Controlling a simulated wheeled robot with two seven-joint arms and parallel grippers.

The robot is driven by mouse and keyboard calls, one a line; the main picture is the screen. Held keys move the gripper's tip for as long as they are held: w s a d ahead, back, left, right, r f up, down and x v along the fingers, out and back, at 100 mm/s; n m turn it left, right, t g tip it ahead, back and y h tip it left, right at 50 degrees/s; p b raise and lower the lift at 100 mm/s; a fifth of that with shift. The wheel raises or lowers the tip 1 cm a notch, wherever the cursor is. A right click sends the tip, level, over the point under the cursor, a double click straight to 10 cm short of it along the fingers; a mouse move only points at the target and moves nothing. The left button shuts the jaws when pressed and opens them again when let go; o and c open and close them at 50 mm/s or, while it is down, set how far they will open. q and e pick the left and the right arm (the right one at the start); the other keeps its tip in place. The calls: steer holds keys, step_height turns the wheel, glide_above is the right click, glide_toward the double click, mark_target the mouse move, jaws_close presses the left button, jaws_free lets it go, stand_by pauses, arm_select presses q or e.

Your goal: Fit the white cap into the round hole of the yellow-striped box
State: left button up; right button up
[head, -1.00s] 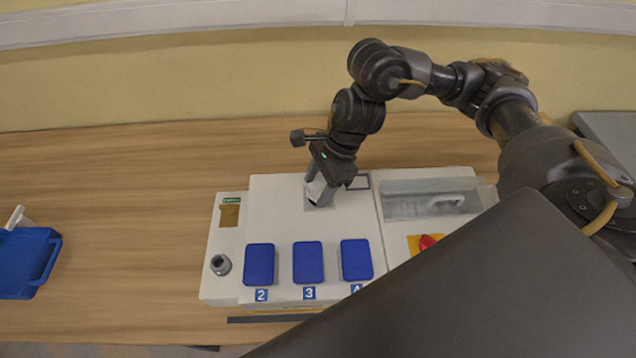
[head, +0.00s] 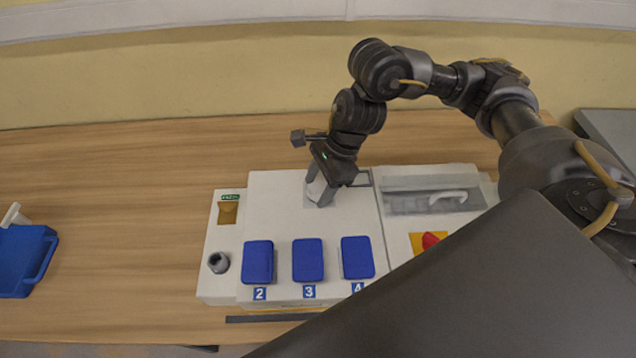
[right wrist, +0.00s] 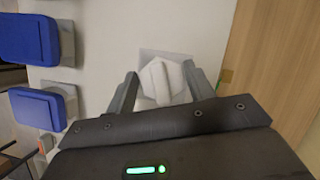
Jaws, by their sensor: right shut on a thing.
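The white cap (right wrist: 162,80) has a faceted face and sits between the two fingers of my right gripper (right wrist: 160,92) in the right wrist view. In the head view the right gripper (head: 322,190) points down and is shut on the cap, over a grey square plate on the top of the white box (head: 285,215). A thin yellow stripe shows low on the box's front. The hole is hidden under the gripper and cap, if it is there. I cannot tell whether the cap touches the plate. My left gripper is not in view.
Several blue socket covers (head: 307,260) line the box's front. A grey round fitting (head: 219,263) is at its left, and a red switch (head: 432,240) on yellow at its right. A blue container (head: 22,262) stands far left. The wooden table (head: 120,200) between is clear.

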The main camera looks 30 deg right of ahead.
steer(key=shift+f, duration=0.15)
steer(key=shift+f+b, duration=0.2)
steer(key=shift+b, duration=0.15)
steer(key=o, duration=1.1)
steer(key=shift+s, duration=0.1)
steer(key=a+p+v, duration=0.1)
steer(key=p+v, duration=0.1)
steer(key=v, duration=0.6)
steer(key=a+r+p+v, duration=0.1)
steer(key=p+v, duration=0.1)
steer(key=v, duration=0.7)
steer(key=shift+w+a+r+p, duration=0.25)
steer(key=shift+r+p, duration=0.05)
